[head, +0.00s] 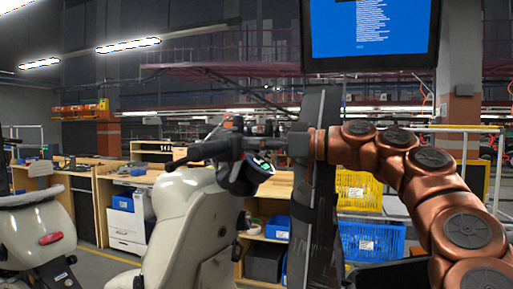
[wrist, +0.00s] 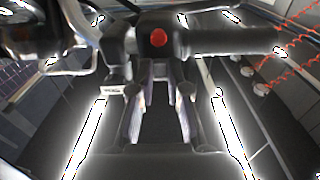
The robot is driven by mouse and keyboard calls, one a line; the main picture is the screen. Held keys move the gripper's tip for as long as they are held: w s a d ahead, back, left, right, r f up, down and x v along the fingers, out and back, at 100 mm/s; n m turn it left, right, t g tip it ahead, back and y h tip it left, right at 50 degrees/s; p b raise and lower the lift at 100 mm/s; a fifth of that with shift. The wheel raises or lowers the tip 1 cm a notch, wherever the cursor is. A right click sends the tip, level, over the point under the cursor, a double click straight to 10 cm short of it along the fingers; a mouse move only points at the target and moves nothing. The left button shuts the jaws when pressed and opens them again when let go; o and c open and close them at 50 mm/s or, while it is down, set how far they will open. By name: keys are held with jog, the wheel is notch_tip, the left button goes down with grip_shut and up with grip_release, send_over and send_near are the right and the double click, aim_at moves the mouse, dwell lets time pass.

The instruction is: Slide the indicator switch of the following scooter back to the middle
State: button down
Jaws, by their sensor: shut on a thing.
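A cream scooter (head: 185,210) stands in the middle of the head view. Its dark handlebar (head: 207,150) and lit dash (head: 262,165) are at the top. My gripper (head: 262,144) reaches in from the right at the handlebar. In the wrist view the black switch housing (wrist: 140,42) carries a red button (wrist: 158,37), with a grip (wrist: 235,41) to the right. The fingers of my gripper (wrist: 160,75) point at the housing just below the red button and are shut on a small part there. The indicator switch is hidden between the fingertips, so its position cannot be told.
Another scooter (head: 38,220) stands at the far left. A dark upright post (head: 318,160) is close by my wrist, below a hanging monitor (head: 370,28). Yellow (head: 358,190) and blue (head: 372,240) crates and wooden benches are behind.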

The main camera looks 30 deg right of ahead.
jog(key=c, duration=1.1)
grip_release()
jog(key=v, duration=1.2)
